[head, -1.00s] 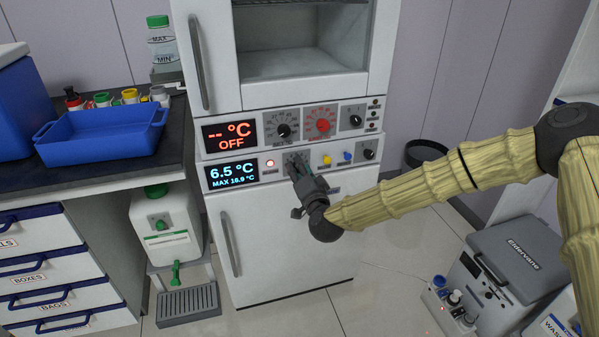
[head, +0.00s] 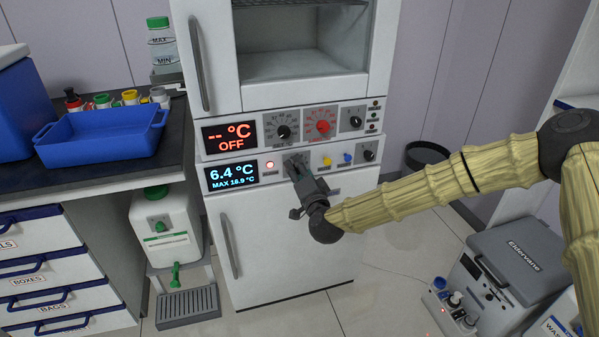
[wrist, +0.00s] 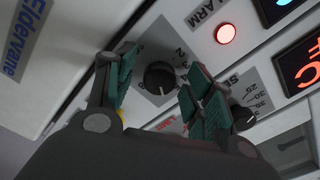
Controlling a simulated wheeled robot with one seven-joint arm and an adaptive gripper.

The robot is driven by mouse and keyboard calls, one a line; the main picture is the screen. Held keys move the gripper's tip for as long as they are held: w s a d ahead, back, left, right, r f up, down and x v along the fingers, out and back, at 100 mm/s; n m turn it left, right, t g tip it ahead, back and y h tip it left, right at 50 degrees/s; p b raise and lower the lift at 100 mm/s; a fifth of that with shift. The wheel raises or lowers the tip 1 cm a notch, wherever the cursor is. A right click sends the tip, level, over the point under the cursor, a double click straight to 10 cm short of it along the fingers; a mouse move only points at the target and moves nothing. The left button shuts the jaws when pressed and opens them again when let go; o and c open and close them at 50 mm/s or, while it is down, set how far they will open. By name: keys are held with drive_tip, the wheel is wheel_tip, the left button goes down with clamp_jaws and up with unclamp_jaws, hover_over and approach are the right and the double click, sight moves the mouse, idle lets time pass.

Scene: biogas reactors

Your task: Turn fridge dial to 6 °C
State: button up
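The fridge dial (wrist: 160,78) is a round black knob on a grey scale plate, seen in the wrist view between my gripper's two teal-padded fingers. My gripper (wrist: 161,92) is open, with a visible gap on each side of the knob; I cannot tell how far the fingertips reach around it. In the head view my gripper (head: 298,172) is at the lower control panel and hides most of the dial. The blue fridge display (head: 232,176) reads 6.4 °C, with a smaller MAX line below. The dial's pointer setting is not readable.
A lit red alarm light (head: 269,165) sits beside the dial. Yellow (head: 327,160) and blue (head: 347,158) buttons and a black knob (head: 369,151) are to its right. Above, the incubator display (head: 230,136) reads OFF, beside more dials. The fridge door handle (head: 230,246) is below left.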

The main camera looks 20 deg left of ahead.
drive_tip(key=v, duration=1.2)
idle(0.4)
drive_tip(key=s+d+f+n+g+h, duration=0.1)
drive_tip(key=s+d+f+n+g, duration=0.25)
drive_tip(key=f, duration=0.85)
drive_tip(key=s+d+f+g+h, duration=0.5)
drive_tip(key=s+d+f+g, duration=0.2)
drive_tip(key=s+d+f, duration=1.25)
drive_tip(key=s+d+f+n+g+h, duration=0.1)
drive_tip(key=s+d+f+g+h, duration=0.15)
drive_tip(key=s+d, duration=0.55)
drive_tip(key=s+d+f+g+h, duration=0.2)
drive_tip(key=s+d+f, duration=0.1)
drive_tip(key=s+d, duration=0.5)
wheel_tip(320, 180, up, 16)
drive_tip(key=p, duration=1.6)
